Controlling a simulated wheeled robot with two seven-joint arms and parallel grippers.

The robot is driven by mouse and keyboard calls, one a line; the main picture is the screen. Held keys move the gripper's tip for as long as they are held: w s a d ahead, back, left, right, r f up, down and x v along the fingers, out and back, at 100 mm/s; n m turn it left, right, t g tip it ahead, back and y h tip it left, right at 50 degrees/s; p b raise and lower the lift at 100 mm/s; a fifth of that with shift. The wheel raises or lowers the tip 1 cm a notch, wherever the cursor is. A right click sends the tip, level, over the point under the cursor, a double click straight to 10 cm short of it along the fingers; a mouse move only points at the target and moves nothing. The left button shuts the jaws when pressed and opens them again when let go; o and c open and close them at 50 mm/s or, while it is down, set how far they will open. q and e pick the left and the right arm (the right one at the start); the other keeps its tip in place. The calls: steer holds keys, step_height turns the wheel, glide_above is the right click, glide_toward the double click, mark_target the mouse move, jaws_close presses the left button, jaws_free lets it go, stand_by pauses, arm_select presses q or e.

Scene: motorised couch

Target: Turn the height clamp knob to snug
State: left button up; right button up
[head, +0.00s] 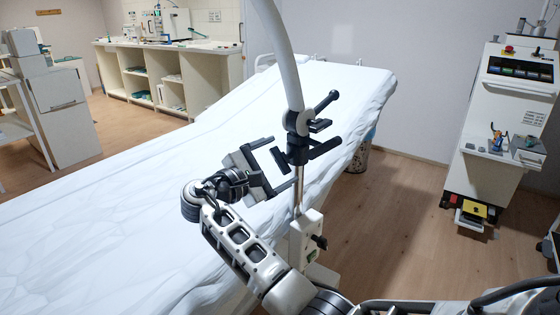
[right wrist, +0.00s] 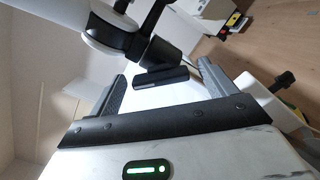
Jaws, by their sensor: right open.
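A black clamp (head: 298,148) sits on the upright metal pole, below the curved white tube (head: 280,50). A black lever handle (head: 325,102) sticks out from its upper right side. Lower down, a white block (head: 304,236) on the pole carries a small black knob (head: 320,242); I cannot tell by label which is the height clamp knob. My right gripper (head: 283,172) is open, just left of the pole and clamp. In the right wrist view its fingers (right wrist: 168,88) stand wide apart, with black clamp parts (right wrist: 160,76) beyond them, seemingly untouched. My left gripper is out of view.
A couch under a white sheet (head: 110,220) fills the left and lies behind the pole. A white cabinet machine (head: 500,130) stands at the right. Shelving with a worktop (head: 165,75) is at the back left. Wooden floor (head: 390,230) is free to the right of the pole.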

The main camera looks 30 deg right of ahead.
steer(key=v, duration=1.4)
steer(key=shift+a+b, duration=0.3)
steer(key=shift+b, duration=0.1)
steer(key=shift+s, duration=0.15)
